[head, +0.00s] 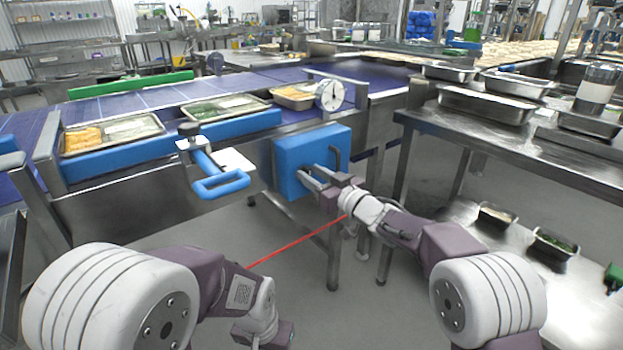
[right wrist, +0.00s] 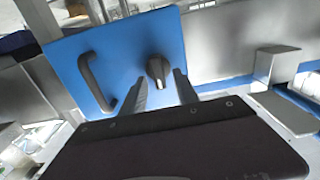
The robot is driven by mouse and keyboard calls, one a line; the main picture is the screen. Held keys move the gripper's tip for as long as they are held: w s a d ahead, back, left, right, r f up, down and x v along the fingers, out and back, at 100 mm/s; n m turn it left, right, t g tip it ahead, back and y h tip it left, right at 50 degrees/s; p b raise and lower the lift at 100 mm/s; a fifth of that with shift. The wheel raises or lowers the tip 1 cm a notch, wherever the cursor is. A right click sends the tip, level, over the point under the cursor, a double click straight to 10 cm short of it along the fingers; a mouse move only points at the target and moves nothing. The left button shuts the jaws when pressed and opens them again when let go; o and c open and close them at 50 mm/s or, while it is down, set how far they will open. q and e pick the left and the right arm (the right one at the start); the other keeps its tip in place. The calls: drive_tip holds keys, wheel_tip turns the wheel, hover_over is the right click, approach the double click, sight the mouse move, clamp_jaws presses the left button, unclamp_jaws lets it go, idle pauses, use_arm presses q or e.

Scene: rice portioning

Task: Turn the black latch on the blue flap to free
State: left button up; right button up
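The blue flap (head: 290,160) is an upright panel below the conveyor edge in the head view, and it fills the upper middle of the right wrist view (right wrist: 120,55). Its black latch (right wrist: 157,68) is a small knob, beside a curved black handle (right wrist: 92,80). My right gripper (head: 308,172) is in front of the flap. In the right wrist view its open fingers (right wrist: 161,77) point at the latch, one on each side; whether they touch it is unclear. The latch is hidden by the fingers in the head view. My left gripper (head: 264,334) hangs low, its fingers unclear.
A blue-handled device (head: 222,186) juts from the conveyor (head: 90,195) left of the flap. Food trays (head: 228,114) and a round dial (head: 330,95) are above. A steel table (head: 520,150) with pans stands at right. A red line crosses below the flap.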

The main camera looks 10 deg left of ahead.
drive_tip(key=shift+w+a, duration=0.15)
clamp_jaws()
drive_tip(key=n, duration=0.3)
drive_tip(key=shift+a, duration=0.1)
drive_tip(key=n+b, duration=0.2)
drive_tip(key=n, duration=0.3)
drive_tip(key=f+n+b, duration=0.1)
drive_tip(key=n+b, duration=0.1)
drive_tip(key=n, duration=0.3)
drive_tip(key=s+n+b, duration=0.1)
drive_tip(key=n+b, duration=0.1)
drive_tip(key=n, duration=0.2)
drive_tip(key=shift+a+f+n, duration=0.15)
drive_tip(key=shift+a+n, duration=0.15)
drive_tip(key=shift+n, duration=0.1)
idle(0.4)
